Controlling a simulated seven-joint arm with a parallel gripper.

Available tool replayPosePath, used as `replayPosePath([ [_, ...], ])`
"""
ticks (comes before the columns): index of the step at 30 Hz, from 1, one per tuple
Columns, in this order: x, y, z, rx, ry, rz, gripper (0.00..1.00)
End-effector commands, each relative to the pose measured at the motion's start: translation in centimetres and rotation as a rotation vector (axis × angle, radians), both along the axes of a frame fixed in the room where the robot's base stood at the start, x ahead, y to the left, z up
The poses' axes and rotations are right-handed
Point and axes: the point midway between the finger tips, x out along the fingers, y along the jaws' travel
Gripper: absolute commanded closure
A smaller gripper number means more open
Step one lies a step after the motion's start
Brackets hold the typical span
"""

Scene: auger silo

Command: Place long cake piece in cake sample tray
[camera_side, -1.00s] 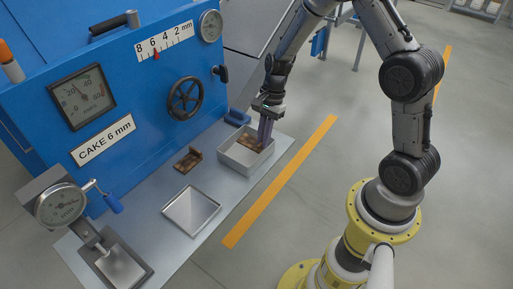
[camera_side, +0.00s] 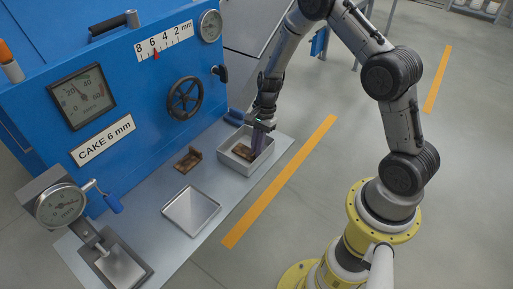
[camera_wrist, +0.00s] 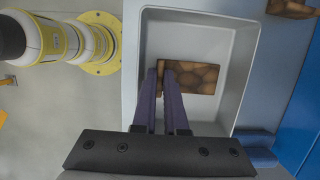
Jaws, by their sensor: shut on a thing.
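The long brown cake piece (camera_side: 244,153) is in the deep grey bin (camera_side: 229,166), at the far end of the steel bench. It also shows in the wrist view (camera_wrist: 195,78) as a dark brown slab with lighter patches. My gripper (camera_side: 257,142) reaches down into the bin. Its purple fingers (camera_wrist: 160,72) are shut on the left end of the slab, which sticks out to the right of them. I cannot tell whether the slab touches the bin floor. A shallow square metal tray (camera_side: 191,211), empty, lies on the bench nearer the gauge stand.
A second brown piece (camera_side: 188,158) lies on the bench between bin and blue machine (camera_side: 140,100). A dial gauge stand (camera_side: 62,205) with a blue-handled lever is at the near left. The bin walls surround my fingers. A blue block (camera_side: 236,117) sits behind the bin.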

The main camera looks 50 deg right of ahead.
Motion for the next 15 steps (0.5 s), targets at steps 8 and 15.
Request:
replayPosePath([
  [8,-0.01,0.00,-0.07,0.000,0.000,0.000,0.78],
  [15,0.02,-0.09,0.63,0.000,-0.001,-0.001,0.78],
])
